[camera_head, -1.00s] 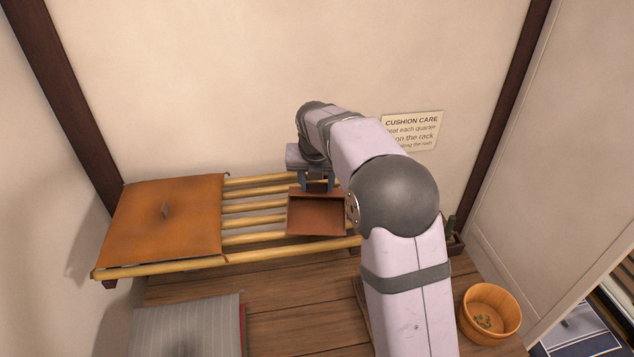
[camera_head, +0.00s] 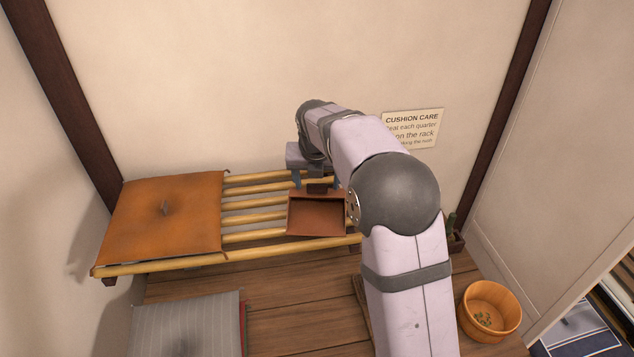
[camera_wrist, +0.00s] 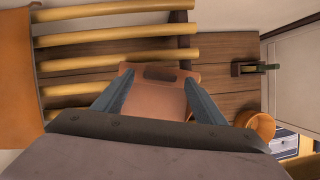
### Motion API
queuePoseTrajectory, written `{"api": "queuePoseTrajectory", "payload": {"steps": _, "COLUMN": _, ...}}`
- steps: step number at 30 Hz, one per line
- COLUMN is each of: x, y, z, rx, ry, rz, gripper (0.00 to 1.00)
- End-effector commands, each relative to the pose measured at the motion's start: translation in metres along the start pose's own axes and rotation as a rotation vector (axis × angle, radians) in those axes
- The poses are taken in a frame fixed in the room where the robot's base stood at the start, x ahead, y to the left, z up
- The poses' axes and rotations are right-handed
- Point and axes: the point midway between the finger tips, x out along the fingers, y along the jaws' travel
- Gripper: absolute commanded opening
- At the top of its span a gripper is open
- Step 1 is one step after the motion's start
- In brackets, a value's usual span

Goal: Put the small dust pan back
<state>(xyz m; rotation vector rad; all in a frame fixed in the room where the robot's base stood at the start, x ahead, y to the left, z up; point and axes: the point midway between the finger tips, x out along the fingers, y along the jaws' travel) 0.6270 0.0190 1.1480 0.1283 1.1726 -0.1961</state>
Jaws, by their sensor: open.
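The small dust pan (camera_head: 316,217) is reddish brown with a raised rim. In the head view it shows over the right part of the bamboo rack (camera_head: 255,219); I cannot tell if it rests on the slats. A dark piece, perhaps its handle, is at its far edge. My gripper (camera_head: 317,184) is open at that far edge, one blue-grey finger on each side of the dark piece, with gaps visible. In the wrist view the pan (camera_wrist: 155,108) lies between and below the spread fingers (camera_wrist: 158,78). My arm hides the rack's right end.
An orange cushion (camera_head: 185,215) covers the rack's left end. A grey striped cushion (camera_head: 190,325) lies at the front left. A wooden tub (camera_head: 490,312) stands on the right of the plank floor. A "Cushion care" sign (camera_head: 412,128) is on the back wall.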

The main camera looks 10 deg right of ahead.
Motion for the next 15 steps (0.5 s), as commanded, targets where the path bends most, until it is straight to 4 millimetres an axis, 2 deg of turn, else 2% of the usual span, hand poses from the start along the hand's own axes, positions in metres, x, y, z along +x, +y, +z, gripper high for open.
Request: {"api": "queuePoseTrajectory", "payload": {"steps": 15, "x": -0.061, "y": 0.001, "z": 0.0, "rx": -0.001, "ry": -0.003, "rz": 0.002, "gripper": 0.65}}
